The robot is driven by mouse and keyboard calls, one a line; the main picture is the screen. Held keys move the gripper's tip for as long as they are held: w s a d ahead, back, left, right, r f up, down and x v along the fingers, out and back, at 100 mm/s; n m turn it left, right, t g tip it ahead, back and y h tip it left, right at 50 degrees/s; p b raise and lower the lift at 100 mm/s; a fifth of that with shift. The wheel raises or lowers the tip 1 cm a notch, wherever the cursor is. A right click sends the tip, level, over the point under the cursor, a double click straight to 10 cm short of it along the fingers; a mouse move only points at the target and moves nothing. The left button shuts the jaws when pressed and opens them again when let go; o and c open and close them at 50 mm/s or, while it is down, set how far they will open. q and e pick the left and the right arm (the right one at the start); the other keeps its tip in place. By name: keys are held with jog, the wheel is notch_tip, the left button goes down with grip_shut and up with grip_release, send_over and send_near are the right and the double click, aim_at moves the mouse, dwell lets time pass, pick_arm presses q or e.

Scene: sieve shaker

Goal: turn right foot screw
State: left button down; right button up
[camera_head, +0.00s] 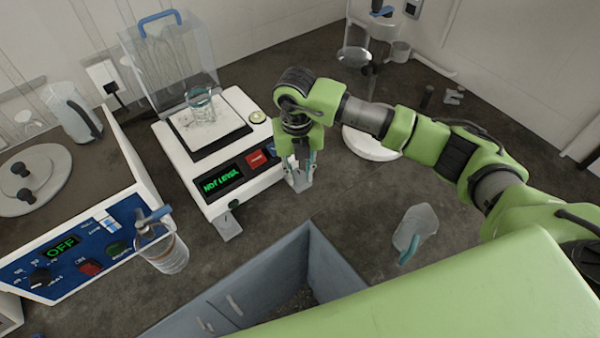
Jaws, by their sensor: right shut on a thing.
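A white balance (196,172) stands left of centre. Its green display (222,183) reads "NOT LEVEL". A round level bubble (257,117) sits on its top at the back right. A foot (229,227) shows at its front left corner. My right gripper (300,181) points down at the balance's front right corner and is shut on the right foot screw. The fingers hide the screw, so its turn angle cannot be seen. A glass beaker (201,105) stands on the weighing pan. My left gripper is not in view.
A blue-fronted device (75,248) with an "OFF" display stands at the left. A bottle (167,252) stands beside it. A grey open bin (310,255) is at the front. A clear vessel (416,226) lies on the right, with bare bench between it and my gripper.

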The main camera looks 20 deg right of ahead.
jog(key=m, duration=0.3)
jog(key=shift+w+m, duration=0.1)
jog(key=shift+m, duration=0.3)
jog(key=m, duration=0.3)
jog(key=shift+m+b, duration=0.3)
jog(key=shift+b, duration=0.05)
jog(key=m, duration=0.3)
jog(key=shift+w+r+m, duration=0.1)
jog(key=shift+m, duration=0.2)
jog(key=shift+m+p, duration=0.35)
jog(key=shift+m, duration=1.25)
jog(key=o, duration=1.1)
